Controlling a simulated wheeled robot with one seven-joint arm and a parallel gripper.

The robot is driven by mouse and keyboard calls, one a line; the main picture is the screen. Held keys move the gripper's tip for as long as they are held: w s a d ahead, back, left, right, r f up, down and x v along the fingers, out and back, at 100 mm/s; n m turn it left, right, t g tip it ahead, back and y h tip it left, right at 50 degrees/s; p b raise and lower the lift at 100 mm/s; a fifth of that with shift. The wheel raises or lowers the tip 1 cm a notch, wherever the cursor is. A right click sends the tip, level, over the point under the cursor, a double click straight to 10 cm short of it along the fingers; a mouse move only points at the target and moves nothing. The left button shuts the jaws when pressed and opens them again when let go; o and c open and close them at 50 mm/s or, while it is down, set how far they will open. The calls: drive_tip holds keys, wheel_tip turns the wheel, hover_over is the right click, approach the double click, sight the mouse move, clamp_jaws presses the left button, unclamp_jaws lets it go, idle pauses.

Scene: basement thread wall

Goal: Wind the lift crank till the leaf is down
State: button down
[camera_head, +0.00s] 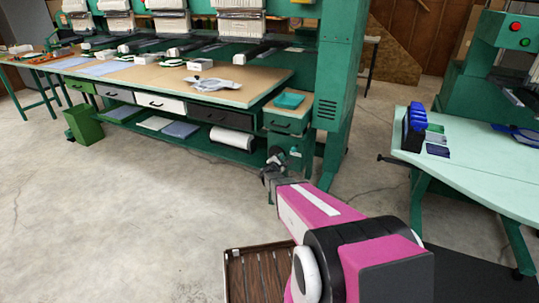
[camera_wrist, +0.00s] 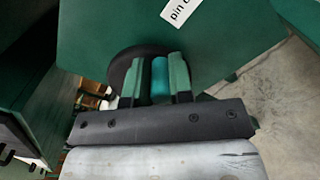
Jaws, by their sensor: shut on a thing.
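In the wrist view, my gripper (camera_wrist: 159,64) has its two green fingers shut around a teal cylindrical handle (camera_wrist: 160,80), which looks like the crank's grip. A black round disc (camera_wrist: 122,66) sits just behind the handle, against a dark green panel (camera_wrist: 215,50). In the head view, my gripper (camera_head: 271,168) is at the lower front of the green cabinet under the right end of the long table. The crank is mostly hidden there by my gripper and wrist. I cannot tell for sure which surface is the leaf; the brown tabletop (camera_head: 150,84) looks level.
A white label (camera_wrist: 181,10) is on the green panel. A green bin (camera_head: 84,124) stands at the left. A pale green table (camera_head: 470,170) with blue items stands at the right. A brown slatted tray (camera_head: 250,250) is near my arm. Concrete floor is open at left.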

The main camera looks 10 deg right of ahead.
sight(272, 150)
drive_tip(key=shift+w+a+f, duration=0.1)
drive_tip(key=shift+w+a, duration=0.2)
drive_tip(key=shift+a, duration=0.05)
drive_tip(key=shift+w+a+r, duration=0.4)
drive_tip(key=shift+a+r, duration=0.2)
drive_tip(key=shift+a, duration=0.05)
drive_tip(key=shift+w+a+r, duration=0.4)
drive_tip(key=shift+a+r, duration=0.15)
drive_tip(key=shift+a, duration=0.15)
drive_tip(key=shift+r, duration=0.1)
drive_tip(key=shift+s, duration=0.1)
drive_tip(key=shift+w+a+f, duration=0.3)
drive_tip(key=shift+w+a, duration=0.25)
drive_tip(key=shift+a, duration=0.15)
drive_tip(key=shift+w+a+f, duration=0.25)
drive_tip(key=shift+w+a, duration=0.25)
drive_tip(key=shift+a, duration=0.2)
drive_tip(key=c, duration=1)
unclamp_jaws()
drive_tip(key=shift+s, duration=0.1)
drive_tip(key=shift+r, duration=0.1)
